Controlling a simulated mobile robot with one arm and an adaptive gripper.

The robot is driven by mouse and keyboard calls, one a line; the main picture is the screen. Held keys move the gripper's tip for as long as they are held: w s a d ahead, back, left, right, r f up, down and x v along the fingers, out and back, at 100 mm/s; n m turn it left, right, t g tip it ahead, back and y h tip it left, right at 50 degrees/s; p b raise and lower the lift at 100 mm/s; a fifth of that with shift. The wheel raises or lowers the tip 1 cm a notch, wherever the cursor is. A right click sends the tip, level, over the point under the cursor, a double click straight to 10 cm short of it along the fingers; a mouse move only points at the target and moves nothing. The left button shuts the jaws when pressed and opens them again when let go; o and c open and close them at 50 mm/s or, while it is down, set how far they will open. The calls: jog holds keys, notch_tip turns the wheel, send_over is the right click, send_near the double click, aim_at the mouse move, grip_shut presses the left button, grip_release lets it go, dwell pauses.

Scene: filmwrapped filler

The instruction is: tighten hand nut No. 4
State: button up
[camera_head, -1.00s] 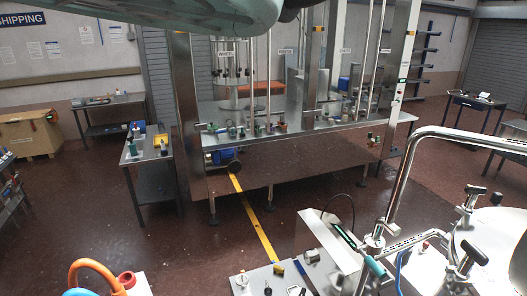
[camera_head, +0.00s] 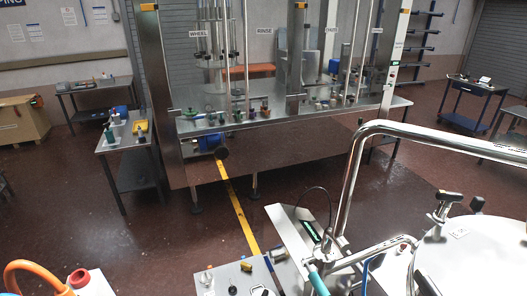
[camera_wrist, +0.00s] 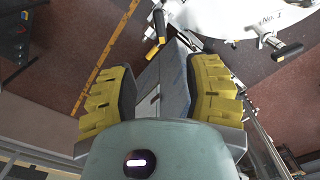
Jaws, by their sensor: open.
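My gripper (camera_wrist: 162,98) is open and empty in the wrist view, with a yellow ribbed pad on each side. A white round lid (camera_wrist: 215,17) lies beyond it at the top, with a black-handled hand nut (camera_wrist: 284,48) at its right edge. A label (camera_wrist: 271,17) near that nut seems to read "No. 2". A dark handle with a yellow end (camera_wrist: 155,40) shows ahead of the jaws, apart from them. The head view shows the lid (camera_head: 485,255) at right, with T-shaped hand nuts (camera_head: 441,207) on its rim. I cannot tell which nut is No. 4.
A steel panel (camera_head: 237,281) with knobs stands at the bottom, beside an orange hose (camera_head: 25,266). A large machine (camera_head: 275,150) stands behind. Reddish floor (camera_head: 125,240) is open at left.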

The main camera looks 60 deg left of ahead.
notch_tip(320, 180, down, 11)
jog(key=b, duration=0.9)
jog(key=shift+w+a, duration=0.1)
jog(key=shift+a, duration=0.05)
jog(key=shift+w+r+p, duration=0.1)
jog(key=shift+r+p, duration=0.25)
jog(key=shift+p, duration=0.3)
jog(key=shift+f+p, duration=1.65)
jog(key=shift+f, duration=0.7)
jog(key=shift+c, duration=0.2)
grip_shut()
